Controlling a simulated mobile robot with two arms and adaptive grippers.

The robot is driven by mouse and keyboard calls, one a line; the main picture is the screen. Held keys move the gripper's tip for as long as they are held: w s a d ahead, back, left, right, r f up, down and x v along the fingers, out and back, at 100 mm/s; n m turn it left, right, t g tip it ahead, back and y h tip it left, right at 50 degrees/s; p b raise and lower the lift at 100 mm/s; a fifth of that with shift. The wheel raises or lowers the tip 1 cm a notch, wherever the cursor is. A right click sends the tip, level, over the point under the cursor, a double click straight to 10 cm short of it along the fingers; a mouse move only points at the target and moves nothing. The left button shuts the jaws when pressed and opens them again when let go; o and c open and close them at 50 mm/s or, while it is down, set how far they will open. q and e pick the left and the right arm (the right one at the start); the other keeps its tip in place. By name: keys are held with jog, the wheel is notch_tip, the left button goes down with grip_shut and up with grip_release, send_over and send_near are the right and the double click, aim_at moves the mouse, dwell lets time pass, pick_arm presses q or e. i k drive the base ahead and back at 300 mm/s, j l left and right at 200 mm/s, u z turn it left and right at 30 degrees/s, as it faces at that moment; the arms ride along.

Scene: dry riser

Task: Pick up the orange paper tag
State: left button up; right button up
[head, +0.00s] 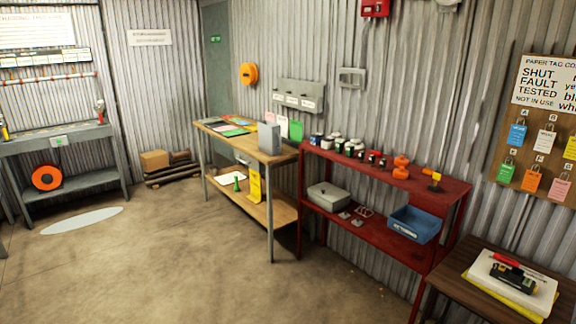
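An orange paper tag (531,182) hangs in the lower row of a brown tag board (543,122) on the corrugated wall at the far right of the head view. A green tag (505,173) hangs to its left and a pinkish tag (559,189) to its right. Blue, white and yellow tags hang in the row above. A printed notice covers part of the board's top. Neither of my grippers is in view, so I cannot see whether they are open or shut.
Below the board stands a dark wooden table (478,258) with papers and a black device. Left of it are a red shelf (385,239) with a blue bin (414,224), and a wooden workbench (237,148). A grey bench stands far left. The concrete floor (170,265) in front is clear.

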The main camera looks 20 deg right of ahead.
aim_at(532, 179)
jog(key=i+l+z, duration=0.15)
jog(key=i+z, duration=0.75)
jog(key=i+j+z, duration=0.25)
jog(key=i+z, duration=0.2)
jog(key=i+j+z, duration=0.45)
jog(key=i+l, duration=0.05)
jog(key=i, duration=0.05)
